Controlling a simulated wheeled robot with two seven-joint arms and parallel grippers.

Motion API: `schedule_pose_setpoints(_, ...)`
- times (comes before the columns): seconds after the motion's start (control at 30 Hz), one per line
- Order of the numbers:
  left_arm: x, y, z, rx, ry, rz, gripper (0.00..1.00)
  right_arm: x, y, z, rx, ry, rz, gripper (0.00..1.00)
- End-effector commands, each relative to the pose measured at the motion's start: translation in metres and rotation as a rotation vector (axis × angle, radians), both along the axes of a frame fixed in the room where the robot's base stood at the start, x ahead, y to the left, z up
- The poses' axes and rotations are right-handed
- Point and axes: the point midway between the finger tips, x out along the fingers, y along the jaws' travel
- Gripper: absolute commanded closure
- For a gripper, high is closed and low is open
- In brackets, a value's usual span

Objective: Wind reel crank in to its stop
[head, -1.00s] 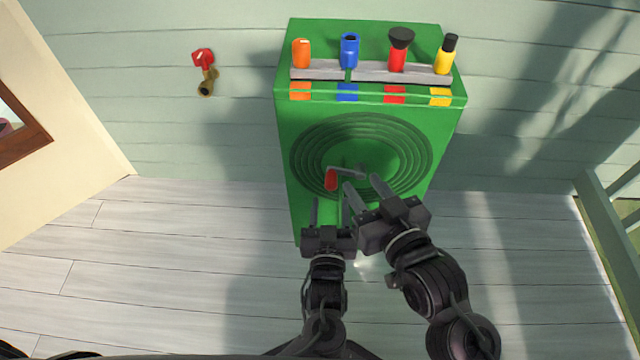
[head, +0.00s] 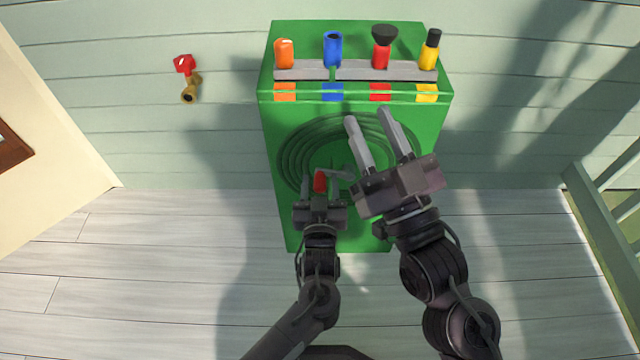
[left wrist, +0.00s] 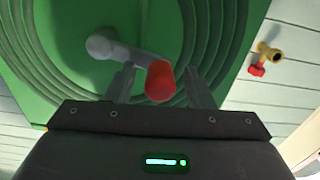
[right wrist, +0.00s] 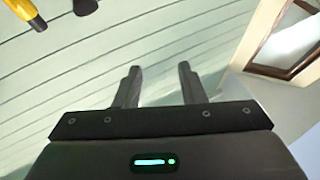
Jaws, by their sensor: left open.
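The hose reel box (head: 350,105) is a green cabinet against the wall, with a coiled dark green hose on its front. The crank has a grey arm (head: 338,174) and a red handle (head: 320,181). My left gripper (head: 320,178) is open with its fingers on either side of the red handle. My right gripper (head: 366,112) is open and empty, in front of the coil's upper right.
A grey rack (head: 350,70) on top holds orange, blue, red and yellow nozzles, with matching colour patches below. A brass tap with a red handle (head: 187,78) is on the wall at left. A green railing (head: 605,215) stands at right. The plank floor is clear.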

Motion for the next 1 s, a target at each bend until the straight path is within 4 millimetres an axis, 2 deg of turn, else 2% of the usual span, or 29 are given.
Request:
schedule_pose_setpoints(0.1, 0.0, 0.0, 0.0, 0.0, 0.0, 0.0, 0.53, 0.0, 0.0, 0.0, 0.0, 0.0, 0.0, 0.64)
schedule_pose_setpoints(0.47, 0.0, 0.0, 0.0, 0.0, -0.001, 0.0, 1.0, 0.0, 0.0, 0.0, -0.001, 0.002, 0.0, 0.64)
schedule_pose_setpoints(0.8, 0.0, 0.001, 0.001, 0.005, -0.001, 0.0, 1.0, 0.002, 0.001, -0.003, -0.01, 0.022, 0.0, 0.64)
schedule_pose_setpoints(1.0, 0.0, 0.008, 0.004, 0.026, -0.001, 0.0, 1.0, 0.008, 0.006, -0.044, -0.081, 0.2, 0.006, 0.64)
